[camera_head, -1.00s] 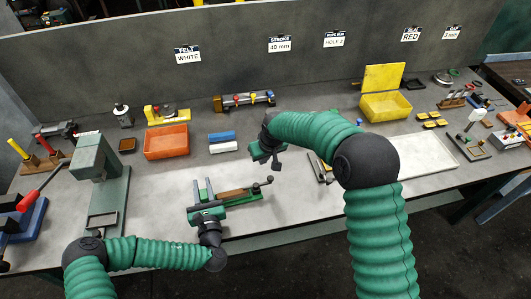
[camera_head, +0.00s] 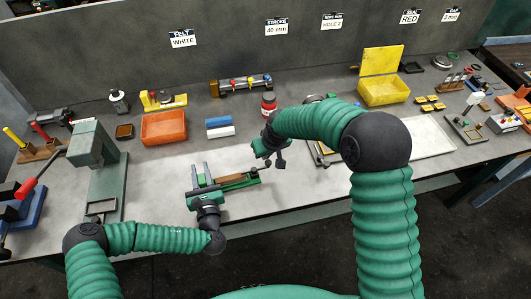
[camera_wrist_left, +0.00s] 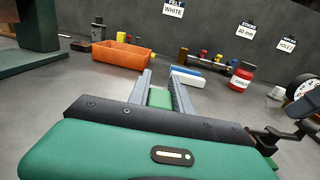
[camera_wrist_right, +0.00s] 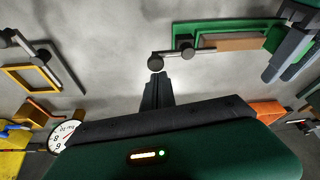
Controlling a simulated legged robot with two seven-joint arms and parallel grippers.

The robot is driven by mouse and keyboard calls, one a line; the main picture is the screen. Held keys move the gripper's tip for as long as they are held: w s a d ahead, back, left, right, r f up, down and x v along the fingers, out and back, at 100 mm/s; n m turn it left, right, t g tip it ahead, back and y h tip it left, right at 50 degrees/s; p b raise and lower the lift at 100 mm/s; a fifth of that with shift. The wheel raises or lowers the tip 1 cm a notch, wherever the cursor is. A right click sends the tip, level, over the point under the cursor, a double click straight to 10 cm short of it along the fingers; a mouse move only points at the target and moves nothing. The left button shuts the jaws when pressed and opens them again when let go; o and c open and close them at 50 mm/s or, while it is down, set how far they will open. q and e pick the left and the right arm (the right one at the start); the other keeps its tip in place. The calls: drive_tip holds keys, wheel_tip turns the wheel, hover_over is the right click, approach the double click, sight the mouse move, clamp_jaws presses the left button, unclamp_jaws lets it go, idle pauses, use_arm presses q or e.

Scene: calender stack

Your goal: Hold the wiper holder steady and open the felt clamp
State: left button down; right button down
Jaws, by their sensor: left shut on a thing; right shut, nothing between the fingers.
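The wiper holder is a low green fixture (camera_head: 240,183) carrying a brown block (camera_head: 231,179), on the bench front. A dark crank handle (camera_head: 259,168) sticks out of its right end; it also shows in the right wrist view (camera_wrist_right: 172,53). My left gripper (camera_head: 200,167) is shut on the holder's left part, with its grey fingers on either side of a green section (camera_wrist_left: 158,97). My right gripper (camera_head: 281,165) is shut and empty just right of the crank. In the right wrist view its fingertips (camera_wrist_right: 156,76) lie very close to the crank's knob; contact is unclear.
A green press (camera_head: 98,165) stands left of the holder. Behind are an orange bin (camera_head: 164,128), blue and white blocks (camera_head: 220,127) and a red jar (camera_head: 268,104). A yellow box (camera_head: 384,92) stands at back right. Bench directly around the holder is mostly bare.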

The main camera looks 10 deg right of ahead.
sight(264, 167)
drive_tip(key=shift+s+f, duration=0.1)
drive_tip(key=shift+s, duration=0.2)
drive_tip(key=shift+s+m, duration=0.1)
drive_tip(key=shift+m, duration=0.3)
drive_tip(key=m, duration=0.1)
drive_tip(key=m+h, duration=0.1)
drive_tip(key=m, duration=0.1)
drive_tip(key=shift+s+d, duration=0.1)
drive_tip(key=shift+s, duration=0.3)
drive_tip(key=shift+s+m+h, duration=0.55)
drive_tip(key=shift+m+h, duration=0.05)
drive_tip(key=shift+m, duration=0.5)
drive_tip(key=shift+s, duration=0.6)
drive_tip(key=shift+s+a, duration=0.4)
drive_tip(key=shift+s, duration=0.25)
drive_tip(key=shift+w, duration=0.1)
drive_tip(key=shift+w+a, duration=0.4)
drive_tip(key=shift+w, duration=0.25)
